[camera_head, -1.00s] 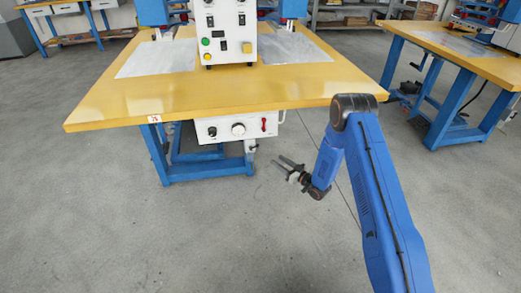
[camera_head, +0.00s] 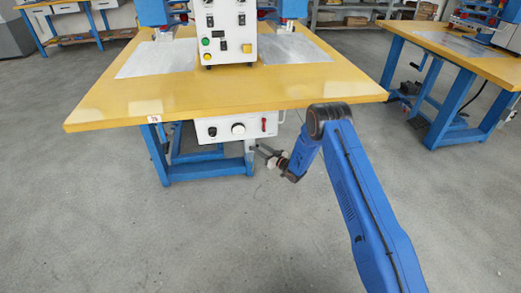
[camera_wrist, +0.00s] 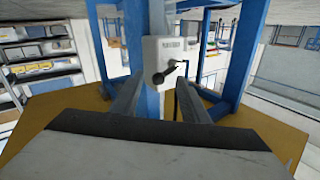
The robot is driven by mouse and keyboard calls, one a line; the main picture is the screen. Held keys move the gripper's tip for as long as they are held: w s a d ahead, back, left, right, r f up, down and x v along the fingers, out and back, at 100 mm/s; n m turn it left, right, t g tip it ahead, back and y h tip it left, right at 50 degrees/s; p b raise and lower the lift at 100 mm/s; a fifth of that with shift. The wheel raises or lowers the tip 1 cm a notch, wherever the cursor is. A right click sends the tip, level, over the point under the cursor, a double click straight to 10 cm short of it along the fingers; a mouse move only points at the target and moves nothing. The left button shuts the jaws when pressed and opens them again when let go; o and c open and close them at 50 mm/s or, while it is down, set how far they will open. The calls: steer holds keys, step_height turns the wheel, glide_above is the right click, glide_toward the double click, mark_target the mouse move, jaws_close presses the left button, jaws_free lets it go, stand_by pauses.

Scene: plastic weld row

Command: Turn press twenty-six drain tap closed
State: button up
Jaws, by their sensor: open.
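In the wrist view a small white box (camera_wrist: 165,48) with a printed label is mounted by a blue post. A dark tap with a short lever (camera_wrist: 163,76) sticks out from its lower part, angled up to the right. My gripper (camera_wrist: 158,88) is open, with one finger on each side of the tap in the picture; I see no contact. In the head view my gripper (camera_head: 265,156) is below the yellow table's front edge, by the right front leg of the press table (camera_head: 215,98). The tap cannot be made out there.
A white control panel (camera_head: 224,128) with a dial and red lever hangs under the table edge, just above left of my gripper. A number plate (camera_head: 155,119) sits on that edge. Another yellow table (camera_head: 465,58) stands at right. The floor in front is clear.

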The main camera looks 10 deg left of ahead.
steer(key=shift+a, duration=0.1)
steer(key=c, duration=1)
steer(key=shift+a+r+n+h, duration=0.2)
steer(key=shift+r+n+h, duration=0.35)
steer(key=shift+n, duration=0.15)
steer(key=shift+a+r+n+g+h, duration=0.25)
steer(key=shift+r+n+g+h, duration=0.3)
steer(key=shift+n, duration=0.45)
steer(key=shift+f, duration=0.1)
steer(key=o, duration=1)
steer(key=shift+s, duration=0.15)
steer(key=v, duration=1.7)
steer(key=shift+d, duration=0.1)
